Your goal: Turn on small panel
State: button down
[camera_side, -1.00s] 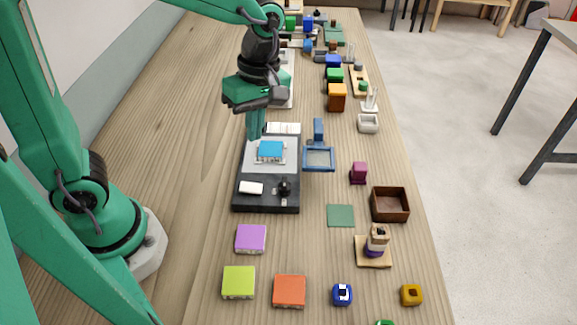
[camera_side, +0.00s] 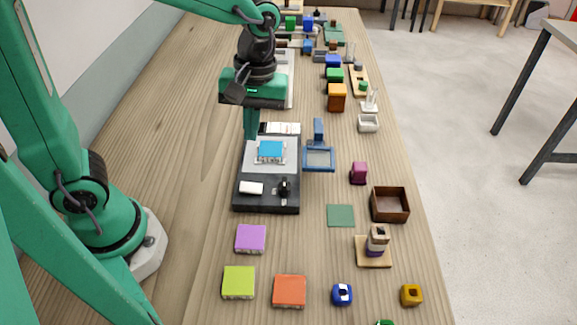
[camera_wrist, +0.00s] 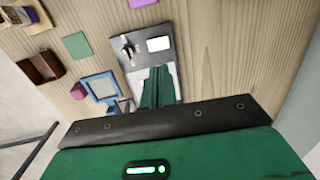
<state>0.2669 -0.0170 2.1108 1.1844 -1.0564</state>
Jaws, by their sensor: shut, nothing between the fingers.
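The small panel (camera_side: 267,200) is a dark box with a pale grey top plate. It carries a blue square (camera_side: 270,149) in a light frame, a white rectangular button (camera_side: 251,188) and a black knob or switch (camera_side: 284,187). In the wrist view the panel (camera_wrist: 125,60) shows its white button (camera_wrist: 159,44) and black switch (camera_wrist: 128,48). My gripper (camera_side: 250,138) points down, shut and empty, at the panel's far left corner. Whether it touches is unclear. In the wrist view the green fingers (camera_wrist: 158,72) are together and hide the blue square.
A blue frame stand (camera_side: 319,159) is close on the panel's right. White blocks (camera_side: 281,128) lie just behind it. A purple tile (camera_side: 250,239) lies in front, and a green tile (camera_side: 341,215) and brown box (camera_side: 390,204) at right. The table left of the panel is clear.

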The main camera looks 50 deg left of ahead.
aim_at(246, 186)
jog(key=shift+f, duration=0.15)
jog(key=f, duration=0.4)
jog(key=s+a+f, duration=0.1)
jog(key=f, duration=0.8)
jog(key=shift+s+a+f, duration=0.25)
jog(key=shift+s+f, duration=0.05)
